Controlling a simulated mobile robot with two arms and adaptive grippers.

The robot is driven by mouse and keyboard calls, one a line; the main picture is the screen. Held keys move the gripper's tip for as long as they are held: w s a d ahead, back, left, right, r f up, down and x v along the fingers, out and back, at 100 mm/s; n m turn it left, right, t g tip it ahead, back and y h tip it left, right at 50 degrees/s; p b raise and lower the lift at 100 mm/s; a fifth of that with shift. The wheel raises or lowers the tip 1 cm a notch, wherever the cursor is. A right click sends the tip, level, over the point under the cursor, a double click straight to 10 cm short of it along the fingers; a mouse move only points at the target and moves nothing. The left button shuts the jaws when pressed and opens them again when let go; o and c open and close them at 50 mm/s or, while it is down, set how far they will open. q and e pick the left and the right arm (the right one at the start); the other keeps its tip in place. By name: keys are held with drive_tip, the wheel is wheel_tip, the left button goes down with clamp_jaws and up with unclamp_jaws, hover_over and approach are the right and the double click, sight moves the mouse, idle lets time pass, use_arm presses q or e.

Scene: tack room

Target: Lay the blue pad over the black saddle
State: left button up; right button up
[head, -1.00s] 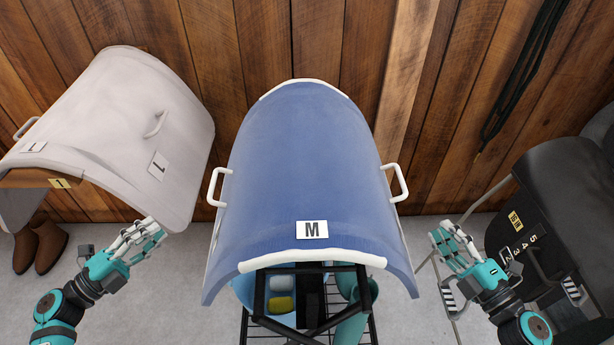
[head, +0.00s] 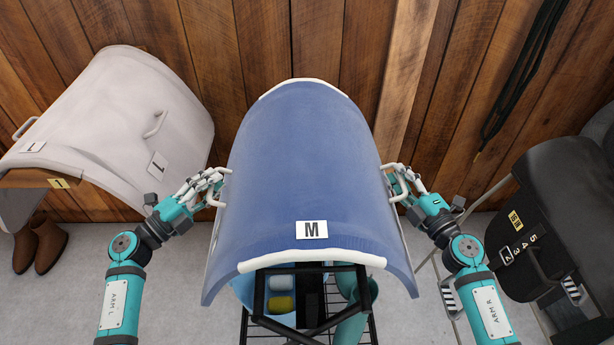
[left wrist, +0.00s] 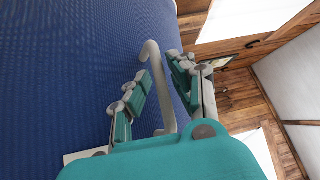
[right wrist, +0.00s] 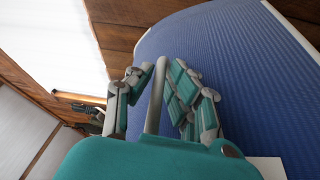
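The blue pad (head: 305,165) with white edging and an "M" label is draped over a stand in the middle of the head view. It has a white handle on each side. My left gripper (head: 213,184) is at the left handle; in the left wrist view the handle (left wrist: 158,85) stands between its open fingers (left wrist: 163,92). My right gripper (head: 402,186) is at the right handle; in the right wrist view that handle (right wrist: 155,100) is between its open fingers (right wrist: 160,92). The black saddle (head: 535,225) is at the right, partly cut off by the picture edge.
A pale pad (head: 120,110) labelled "1" hangs over a wooden rack at the left. Brown boots (head: 42,243) stand below it. Black straps (head: 520,75) hang on the wooden wall. A wire stand with tubs is under the blue pad.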

use_arm(q)
drive_tip(key=shift+w+d, duration=0.15)
use_arm(e)
drive_tip(key=shift+w+a, duration=0.1)
drive_tip(key=shift+w, duration=0.1)
use_arm(q)
clamp_jaws()
use_arm(e)
clamp_jaws()
